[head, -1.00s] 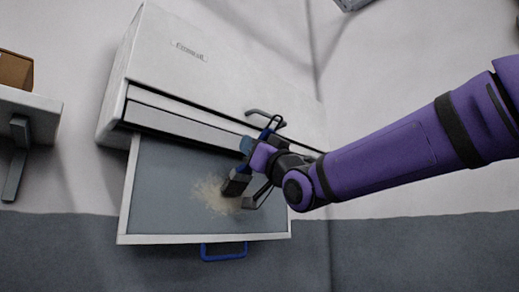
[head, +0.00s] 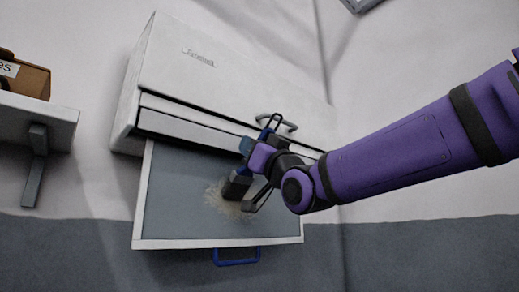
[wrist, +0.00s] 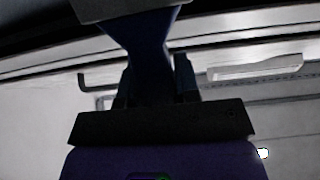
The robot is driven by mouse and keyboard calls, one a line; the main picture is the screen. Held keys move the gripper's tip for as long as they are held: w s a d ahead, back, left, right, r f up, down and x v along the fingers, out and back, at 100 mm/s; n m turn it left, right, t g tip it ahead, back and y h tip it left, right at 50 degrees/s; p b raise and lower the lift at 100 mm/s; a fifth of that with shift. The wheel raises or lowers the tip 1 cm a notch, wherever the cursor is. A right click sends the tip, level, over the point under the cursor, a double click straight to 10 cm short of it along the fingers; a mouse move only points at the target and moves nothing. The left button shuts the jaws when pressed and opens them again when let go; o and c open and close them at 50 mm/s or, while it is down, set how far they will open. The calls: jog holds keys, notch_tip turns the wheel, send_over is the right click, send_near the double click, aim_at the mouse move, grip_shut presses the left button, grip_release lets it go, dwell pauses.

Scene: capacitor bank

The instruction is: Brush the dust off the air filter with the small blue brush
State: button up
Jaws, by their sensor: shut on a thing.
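The air filter (head: 180,195) is a grey panel in a white frame, sloping out below a white cabinet. A beige dust patch (head: 226,206) lies on its right-hand part. The small brush (head: 238,187), with a blue handle and a dark head, is over the dust patch and covers part of it. I cannot tell whether its bristles touch the panel. My gripper (head: 252,160) is shut on the brush handle. In the wrist view the dark blue handle (wrist: 150,50) rises between my gripper's fingers (wrist: 155,85).
The white cabinet (head: 225,65) has a grey handle (head: 290,124) near its lower right. A blue pull (head: 237,257) hangs from the filter frame's lower edge. A white shelf (head: 40,118) with a brown box (head: 30,82) is at the left.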

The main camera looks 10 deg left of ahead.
jog(key=s+a, duration=0.2)
jog(key=shift+s, duration=0.3)
dwell(0.4)
jog(key=shift+s, duration=0.1)
jog(key=shift+s+a, duration=1)
jog(key=shift+a, duration=0.05)
jog(key=shift+s+f, duration=0.1)
jog(key=shift+f, duration=0.6)
